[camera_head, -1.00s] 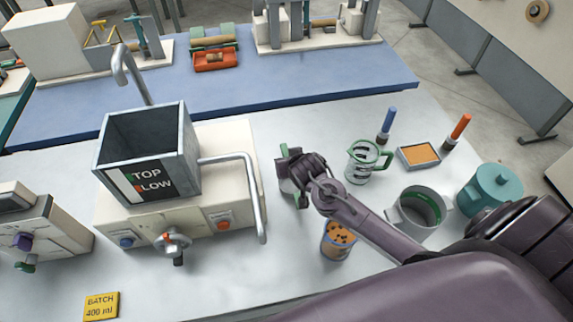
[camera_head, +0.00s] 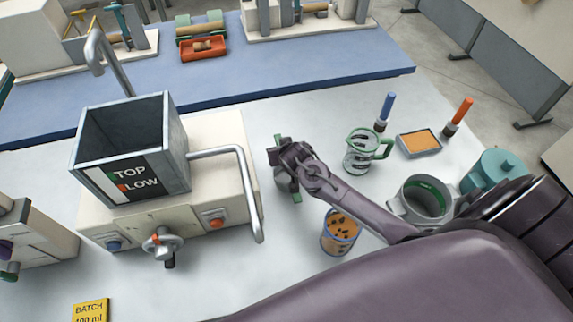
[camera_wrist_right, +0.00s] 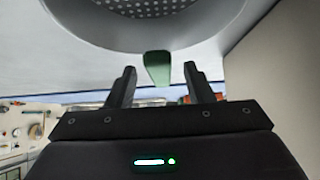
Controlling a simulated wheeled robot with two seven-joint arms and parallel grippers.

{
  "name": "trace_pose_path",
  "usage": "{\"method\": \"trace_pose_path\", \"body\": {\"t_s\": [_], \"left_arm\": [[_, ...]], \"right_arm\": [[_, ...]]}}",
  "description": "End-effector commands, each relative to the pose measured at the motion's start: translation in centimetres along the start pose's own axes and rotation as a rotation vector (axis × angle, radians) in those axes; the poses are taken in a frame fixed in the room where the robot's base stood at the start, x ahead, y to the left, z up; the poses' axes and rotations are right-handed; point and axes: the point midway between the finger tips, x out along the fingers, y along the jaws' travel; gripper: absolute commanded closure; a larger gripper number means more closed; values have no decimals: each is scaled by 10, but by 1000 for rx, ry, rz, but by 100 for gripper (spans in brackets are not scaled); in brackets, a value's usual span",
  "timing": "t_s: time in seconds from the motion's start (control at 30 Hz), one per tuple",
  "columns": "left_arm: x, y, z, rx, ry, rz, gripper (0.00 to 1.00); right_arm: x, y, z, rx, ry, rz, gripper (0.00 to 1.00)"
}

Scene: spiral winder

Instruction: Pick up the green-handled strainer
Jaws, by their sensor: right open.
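The strainer shows in the right wrist view as a pale grey bowl with a perforated floor (camera_wrist_right: 160,10). Its green handle tab (camera_wrist_right: 158,70) points down between the fingertips. My right gripper (camera_wrist_right: 160,74) is open around the tab's width, with a gap visible on both sides. In the head view my right gripper (camera_head: 288,165) covers most of the strainer; green bits (camera_head: 296,196) show beside it. Whether the fingers touch the handle cannot be told. My left gripper is not in view.
A beige machine with a dark hopper (camera_head: 130,155) and bent pipe stands left.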

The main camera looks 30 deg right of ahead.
Motion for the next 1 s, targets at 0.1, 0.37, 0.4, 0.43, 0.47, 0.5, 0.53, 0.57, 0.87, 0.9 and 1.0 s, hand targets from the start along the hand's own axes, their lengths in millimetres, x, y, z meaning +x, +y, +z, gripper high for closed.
{"method": "trace_pose_path", "body": {"t_s": [0.1, 0.37, 0.4, 0.43, 0.47, 0.5, 0.53, 0.57, 0.87, 0.9, 1.0], "left_arm": [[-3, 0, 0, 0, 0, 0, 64], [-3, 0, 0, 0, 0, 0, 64], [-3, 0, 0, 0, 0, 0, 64], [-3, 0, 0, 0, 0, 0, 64], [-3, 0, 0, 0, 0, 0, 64], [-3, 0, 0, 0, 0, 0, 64], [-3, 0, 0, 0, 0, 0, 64], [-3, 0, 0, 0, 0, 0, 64], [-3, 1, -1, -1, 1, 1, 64], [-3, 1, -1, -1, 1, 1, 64], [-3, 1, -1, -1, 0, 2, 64]], "right_arm": [[14, 0, -1, 0, -1, 0, 53], [24, 0, 0, 0, 0, -1, 53], [24, 0, 0, 0, 0, -1, 53], [24, 0, 0, 0, 0, -1, 53], [24, 0, 0, 0, 0, -1, 53], [24, 0, 0, 0, 0, -1, 54], [24, 0, 0, 0, 0, -1, 58], [24, 0, 0, 0, 0, -1, 62], [24, 0, 0, 0, 0, -1, 100], [24, 0, 0, 0, 0, -1, 100], [24, 0, 0, 0, 1, -1, 100]]}}
